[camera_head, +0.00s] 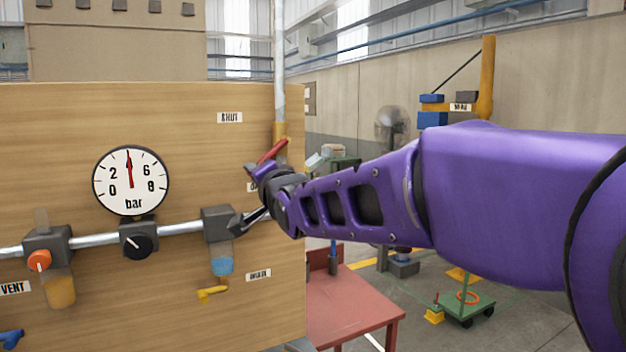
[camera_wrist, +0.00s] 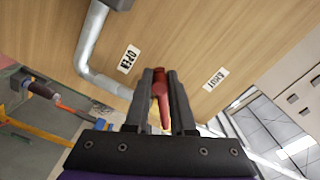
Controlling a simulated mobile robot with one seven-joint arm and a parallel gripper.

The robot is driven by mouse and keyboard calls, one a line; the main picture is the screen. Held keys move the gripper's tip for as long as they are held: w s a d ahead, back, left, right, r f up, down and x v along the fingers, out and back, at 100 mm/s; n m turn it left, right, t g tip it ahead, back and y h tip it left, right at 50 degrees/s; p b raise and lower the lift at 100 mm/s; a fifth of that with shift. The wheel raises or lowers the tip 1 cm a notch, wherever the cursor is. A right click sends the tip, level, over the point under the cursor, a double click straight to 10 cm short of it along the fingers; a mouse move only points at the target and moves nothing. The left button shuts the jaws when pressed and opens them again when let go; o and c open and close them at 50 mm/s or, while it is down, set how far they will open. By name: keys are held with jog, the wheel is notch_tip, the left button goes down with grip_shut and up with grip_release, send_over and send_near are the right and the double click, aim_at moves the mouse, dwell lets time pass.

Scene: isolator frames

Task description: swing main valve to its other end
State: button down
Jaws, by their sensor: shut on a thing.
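The main valve's red lever (camera_head: 271,151) shows near the right edge of the wooden panel. In the wrist view the red lever (camera_wrist: 161,92) lies between the two dark fingers of my gripper (camera_wrist: 160,76), which is shut on it. The lever's held part sits between the OPEN label (camera_wrist: 129,59) and the SHUT label (camera_wrist: 216,79). In the head view the SHUT label (camera_head: 230,117) is above and left of the lever, and the OPEN label is mostly hidden behind my gripper (camera_head: 256,171). The lever's pivot is not clear.
A gauge (camera_head: 131,181) reads near the middle of its scale. A grey pipe (camera_head: 183,228) crosses the panel with an orange knob (camera_head: 39,260), a black knob (camera_head: 137,242) and a yellow handle (camera_head: 212,293). A red table (camera_head: 350,305) stands right of the panel.

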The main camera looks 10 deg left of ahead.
notch_tip(320, 180, up, 6)
jog(key=s+a+m, duration=0.1)
jog(key=m, duration=0.7)
jog(key=shift+s+a, duration=0.15)
jog(key=shift+a, duration=0.25)
jog(key=shift+r, duration=0.25)
jog(key=c, duration=0.8)
grip_release()
jog(key=shift+o, duration=0.2)
jog(key=shift+f, duration=0.1)
